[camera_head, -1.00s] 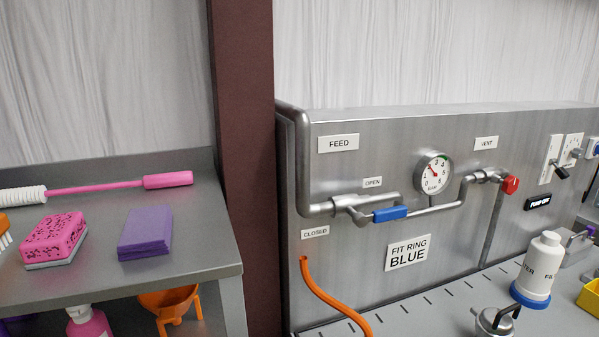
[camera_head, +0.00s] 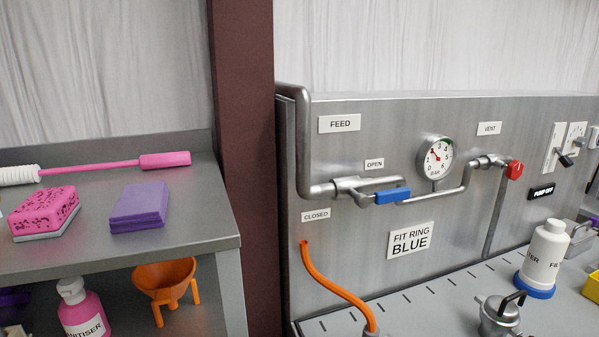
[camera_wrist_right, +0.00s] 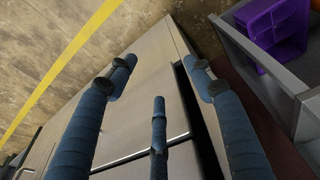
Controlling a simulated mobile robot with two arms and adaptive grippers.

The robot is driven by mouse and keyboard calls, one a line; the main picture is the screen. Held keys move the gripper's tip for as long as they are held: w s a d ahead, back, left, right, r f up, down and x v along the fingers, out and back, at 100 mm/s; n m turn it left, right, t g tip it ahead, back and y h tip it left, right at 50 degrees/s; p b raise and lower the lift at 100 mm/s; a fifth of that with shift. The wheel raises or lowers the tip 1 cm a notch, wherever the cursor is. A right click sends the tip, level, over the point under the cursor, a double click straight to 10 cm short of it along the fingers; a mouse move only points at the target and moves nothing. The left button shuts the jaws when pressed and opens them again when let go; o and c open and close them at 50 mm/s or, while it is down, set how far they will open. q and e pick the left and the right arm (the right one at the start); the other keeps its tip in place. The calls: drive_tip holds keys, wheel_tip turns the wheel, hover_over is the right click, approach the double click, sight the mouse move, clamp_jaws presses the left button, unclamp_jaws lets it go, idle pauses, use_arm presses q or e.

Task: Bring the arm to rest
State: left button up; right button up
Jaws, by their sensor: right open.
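My right gripper (camera_wrist_right: 160,80) shows in the right wrist view with its blue-grey fingers spread apart and nothing between them. It hangs over the floor, in front of a grey steel cabinet front (camera_wrist_right: 145,120). Neither gripper shows in the head view, and my left gripper is in no view.
A steel panel (camera_head: 345,255) carries a blue-handled feed valve (camera_head: 392,196), a gauge (camera_head: 435,158) and a red vent knob (camera_head: 514,170). An orange hose (camera_head: 330,285) hangs there. A shelf (camera_head: 205,235) at left holds cleaning items. A purple crate (camera_wrist_right: 275,25) sits upper right in the wrist view.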

drive_tip(key=s+d+f+b, duration=0.1)
drive_tip(key=s+f+b, duration=0.1)
drive_tip(key=s+f, duration=0.4)
drive_tip(key=s+d+f+g+b, duration=0.1)
drive_tip(key=s+f, duration=0.5)
drive_tip(key=f, duration=0.6)
drive_tip(key=s+d+f+b, duration=0.1)
drive_tip(key=s+f+b, duration=0.2)
drive_tip(key=s+f, duration=0.4)
wheel_tip(320, 180, down, 3)
drive_tip(key=shift+d+f+g, duration=0.1)
drive_tip(key=shift+d+g, duration=0.05)
drive_tip(key=shift+g, duration=0.15)
